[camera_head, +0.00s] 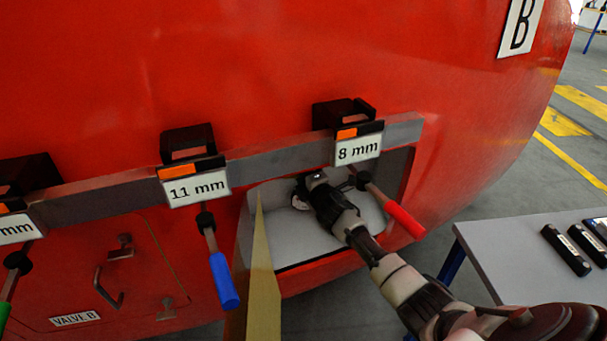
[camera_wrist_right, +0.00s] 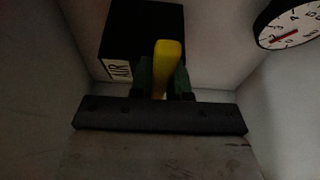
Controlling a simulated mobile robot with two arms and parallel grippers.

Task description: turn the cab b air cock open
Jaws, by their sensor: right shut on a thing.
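The air cock is a black block (camera_wrist_right: 142,32) with a white AIR label (camera_wrist_right: 119,70), seen in the right wrist view. Its yellow handle (camera_wrist_right: 168,58) points up in that picture. My right gripper (camera_wrist_right: 164,82) is shut on the yellow handle, one dark green finger on each side. In the head view my right arm reaches into an open recess (camera_head: 290,235) in the red nosecone marked B (camera_head: 520,24). The cock is hidden there, and the fingertips cannot be made out. My left gripper is not in view.
A round gauge (camera_wrist_right: 290,24) sits beside the cock. Tools with red (camera_head: 404,220) and blue (camera_head: 223,281) handles hang from a grey rail (camera_head: 262,162) by the recess. An open door (camera_head: 262,285) stands at its left. A table (camera_head: 500,250) is at right.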

